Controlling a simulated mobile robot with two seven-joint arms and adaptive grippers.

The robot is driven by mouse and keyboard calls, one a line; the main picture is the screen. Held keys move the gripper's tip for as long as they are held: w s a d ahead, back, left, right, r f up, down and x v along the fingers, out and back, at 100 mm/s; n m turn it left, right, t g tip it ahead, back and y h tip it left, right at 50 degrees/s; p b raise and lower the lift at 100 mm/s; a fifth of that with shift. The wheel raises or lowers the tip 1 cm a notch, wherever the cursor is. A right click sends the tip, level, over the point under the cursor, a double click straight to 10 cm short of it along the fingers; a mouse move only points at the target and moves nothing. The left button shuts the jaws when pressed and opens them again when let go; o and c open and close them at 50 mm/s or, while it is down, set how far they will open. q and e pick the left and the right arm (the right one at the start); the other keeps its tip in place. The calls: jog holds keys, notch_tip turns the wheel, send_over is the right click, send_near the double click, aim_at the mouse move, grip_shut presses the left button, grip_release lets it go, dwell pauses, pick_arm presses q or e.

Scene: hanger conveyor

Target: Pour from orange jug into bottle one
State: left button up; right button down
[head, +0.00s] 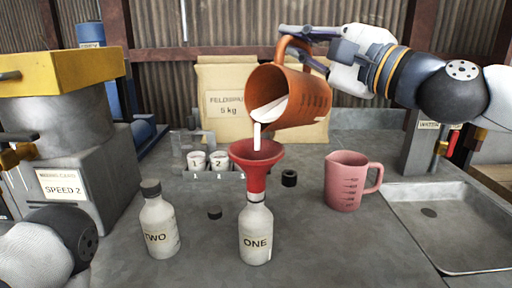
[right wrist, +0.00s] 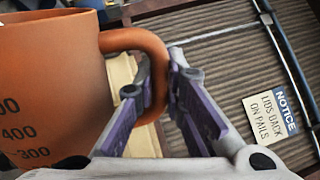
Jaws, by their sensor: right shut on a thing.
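The orange jug (head: 304,98) is tilted with its mouth down to the left, above a red funnel (head: 256,158). A white stream (head: 257,136) runs from its lip into the funnel. The funnel sits in the neck of bottle ONE (head: 256,236), which stands upright on the counter. My right gripper (head: 293,35) is shut on the jug's handle; the right wrist view shows the fingers around the handle (right wrist: 150,45) and measuring marks on the jug (right wrist: 50,95). Bottle TWO (head: 160,222) stands capped at left. My left arm shows at lower left, but its fingers are not in view.
A pink jug (head: 346,182) stands right of the funnel, beside a sink (head: 450,222). A rack with cups (head: 197,161) and a feldspar bag (head: 226,130) are behind. Loose black caps (head: 215,212) lie on the counter. A yellow-topped machine (head: 66,72) stands left.

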aim_at(323, 81)
jog(key=shift+r, duration=0.1)
dwell(0.4)
jog(key=w+d+m, duration=0.1)
jog(key=m, duration=0.1)
jog(key=w+d+m+h, duration=0.1)
jog(key=m, duration=0.1)
jog(key=w+d+m, duration=0.1)
jog(key=m, duration=0.1)
jog(key=shift+r+t+h, duration=0.2)
jog(key=shift+t+h, duration=0.1)
jog(key=shift+t, duration=0.1)
jog(key=shift+f+m, duration=0.4)
jog(key=shift+m, duration=0.2)
jog(key=f+m, duration=0.1)
jog(key=m, duration=0.1)
jog(key=w+d+f+m+h, duration=0.1)
jog(key=m, duration=0.1)
jog(key=shift+m, duration=0.3)
jog(key=f+m, duration=0.2)
jog(key=f+m+h, duration=0.1)
jog(key=f, duration=0.1)
jog(key=shift+s+a+m+g, duration=0.2)
jog(key=shift+a+m+g, duration=0.1)
jog(key=shift+m, duration=0.1)
jog(key=shift+s+f+m, duration=0.1)
jog(key=shift+f+m, duration=0.3)
jog(key=shift+m, duration=0.2)
jog(key=shift+r, duration=0.1)
